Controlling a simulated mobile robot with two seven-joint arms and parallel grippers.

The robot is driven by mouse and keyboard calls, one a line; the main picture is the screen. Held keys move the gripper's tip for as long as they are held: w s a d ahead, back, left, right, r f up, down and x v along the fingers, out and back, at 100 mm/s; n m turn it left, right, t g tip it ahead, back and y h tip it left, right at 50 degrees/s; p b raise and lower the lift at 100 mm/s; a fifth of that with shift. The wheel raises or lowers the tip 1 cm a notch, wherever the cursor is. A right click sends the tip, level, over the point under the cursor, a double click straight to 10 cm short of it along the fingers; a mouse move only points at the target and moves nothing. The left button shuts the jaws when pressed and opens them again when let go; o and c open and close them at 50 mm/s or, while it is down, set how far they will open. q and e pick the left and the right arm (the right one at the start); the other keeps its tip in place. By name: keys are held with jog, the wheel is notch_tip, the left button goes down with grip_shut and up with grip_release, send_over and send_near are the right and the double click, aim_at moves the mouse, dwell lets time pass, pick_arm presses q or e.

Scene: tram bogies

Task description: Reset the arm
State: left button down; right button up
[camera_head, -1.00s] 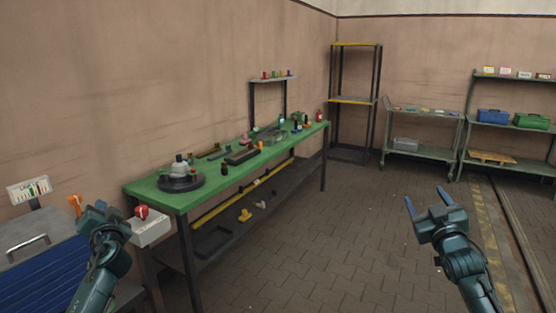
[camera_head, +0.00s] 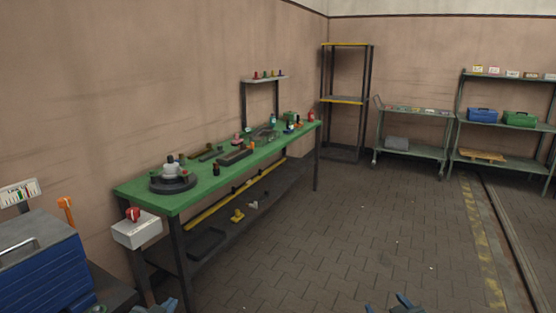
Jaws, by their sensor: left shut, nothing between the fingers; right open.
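My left gripper (camera_head: 168,305) shows only as a small teal tip at the bottom edge, in front of the green workbench's near leg. It is shut and holds nothing. My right gripper (camera_head: 395,306) shows at the bottom edge right of centre, over the paved floor. Its blue fingertips are apart, with nothing seen between them. Most of both grippers and both arms is hidden below the picture.
The green workbench (camera_head: 228,176) with several parts on it runs along the left wall. A grey box with a red knob (camera_head: 137,230) stands at its near end, beside a blue toolbox (camera_head: 40,278). Shelves and a cart (camera_head: 412,148) stand at the back.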

pick_arm(q)
jog(key=s+d+f+g+h, duration=0.1)
jog(key=s+d+f, duration=0.2)
jog(key=s, duration=0.6)
jog(key=s+d+f+g, duration=0.1)
jog(key=s+d+f, duration=0.2)
jog(key=s, duration=0.6)
jog(key=s+d+f+g+h, duration=0.1)
jog(key=s+d+f+g, duration=0.1)
jog(key=s+d, duration=0.3)
jog(key=s+f, duration=0.1)
jog(key=s, duration=0.2)
jog(key=shift+s+d+n+h, duration=0.2)
jog(key=shift+s+n+h, duration=0.1)
jog(key=shift+s+n, duration=0.1)
pick_arm(e)
jog(key=s+a+f+g+y, duration=0.1)
jog(key=s+a+f, duration=0.2)
jog(key=s, duration=0.6)
jog(key=s+a+f+g, duration=0.1)
jog(key=s+a+f, duration=0.2)
jog(key=s, duration=0.6)
jog(key=s+a+f+g+y, duration=0.1)
jog(key=s+a+f+g, duration=0.1)
jog(key=s+a, duration=0.3)
jog(key=s+f, duration=0.1)
jog(key=s, duration=0.2)
jog(key=shift+s+a+m+y, duration=0.2)
jog(key=shift+s+m+y, duration=0.1)
jog(key=shift+s+m, duration=0.1)
